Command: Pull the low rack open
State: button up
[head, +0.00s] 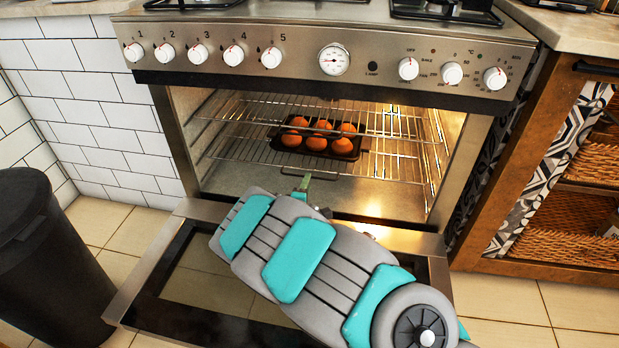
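The oven is open, its door (150,285) folded down flat in front. Inside are two wire racks, an upper rack (225,107) and a low rack (235,150). The low rack lies inside the oven cavity. A dark muffin tray (281,142) with several orange-brown muffins sits in the oven, seemingly on the low rack. My gripper (304,182) is at the low rack's front edge, near its middle. Only a small greenish part of the gripper shows. My arm hides the rest, so I cannot tell whether its fingers are around the rack's wire.
A black bin (40,260) stands at the left, close to the door's corner. A wooden cabinet with wicker baskets (565,225) stands at the right. Knobs line the panel (300,60) above the opening. Tiled floor is free at the right front.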

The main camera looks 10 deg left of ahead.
jog(key=shift+x, duration=2.5)
jog(key=c, duration=0.6)
jog(key=shift+f, duration=0.1)
grip_shut()
